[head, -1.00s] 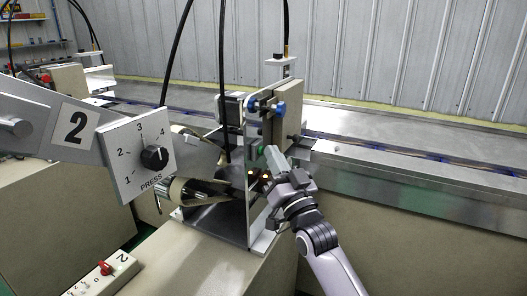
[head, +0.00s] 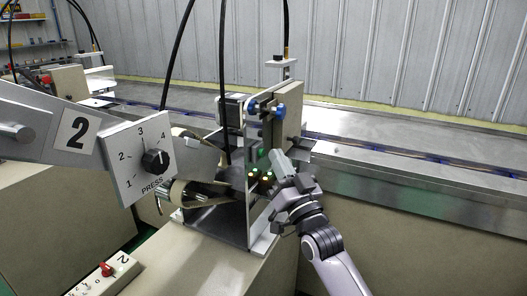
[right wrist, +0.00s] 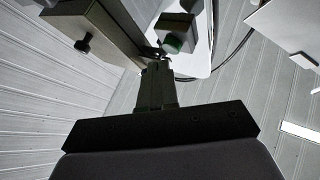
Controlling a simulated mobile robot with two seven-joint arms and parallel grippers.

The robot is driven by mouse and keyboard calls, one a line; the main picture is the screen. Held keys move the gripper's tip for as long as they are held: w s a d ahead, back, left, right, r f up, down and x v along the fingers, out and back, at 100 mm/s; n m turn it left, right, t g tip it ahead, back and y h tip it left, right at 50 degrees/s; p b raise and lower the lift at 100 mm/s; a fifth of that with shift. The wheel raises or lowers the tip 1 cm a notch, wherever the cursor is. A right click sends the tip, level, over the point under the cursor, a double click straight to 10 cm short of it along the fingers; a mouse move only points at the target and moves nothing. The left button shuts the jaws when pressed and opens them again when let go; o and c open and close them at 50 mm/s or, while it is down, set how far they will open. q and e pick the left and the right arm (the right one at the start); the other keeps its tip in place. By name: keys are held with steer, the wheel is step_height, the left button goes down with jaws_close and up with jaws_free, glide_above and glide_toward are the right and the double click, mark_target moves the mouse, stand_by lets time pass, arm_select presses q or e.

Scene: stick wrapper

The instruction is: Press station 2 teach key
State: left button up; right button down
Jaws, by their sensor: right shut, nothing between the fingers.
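The station marked 2 has an upright metal plate (head: 247,120) with rollers beside it. A small dark unit with lit green and amber lamps (head: 262,178) is on the plate's near right side. I cannot make out a single teach key on it. My right gripper (head: 276,156) is shut and empty, just right of and above the lamps, near a small green part (head: 262,155). In the right wrist view, its closed fingertips (right wrist: 158,68) are close below a grey block with a dark green face (right wrist: 174,43); contact cannot be told. My left gripper is not in view.
A PRESS dial panel (head: 139,158) stands at the left on an arm labelled 2. A switch box with a red knob (head: 105,269) is at lower left. A long metal conveyor bed (head: 420,165) runs behind and to the right. Black cables hang from above.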

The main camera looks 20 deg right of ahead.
steer(key=shift+s+d, duration=0.1)
steer(key=s+d+p, duration=0.1)
steer(key=s+d, duration=0.2)
steer(key=shift+s+d+p, duration=0.15)
steer(key=shift+s+p, duration=0.15)
steer(key=shift+s, duration=0.1)
stand_by(0.9)
steer(key=s+a+f+n+g, duration=0.1)
steer(key=s+f+g, duration=0.3)
steer(key=s+f, duration=0.4)
steer(key=s+a+f+n+g, duration=0.1)
steer(key=s+a+f+g, duration=0.3)
steer(key=s+f, duration=0.4)
steer(key=s+a+f+n+g, duration=0.2)
steer(key=s+f+g, duration=0.3)
steer(key=f, duration=1.3)
steer(key=s+a, duration=0.1)
steer(key=s, duration=0.2)
steer(key=shift+s+f+y, duration=0.15)
steer(key=shift+f+y, duration=0.15)
steer(key=shift+f, duration=0.05)
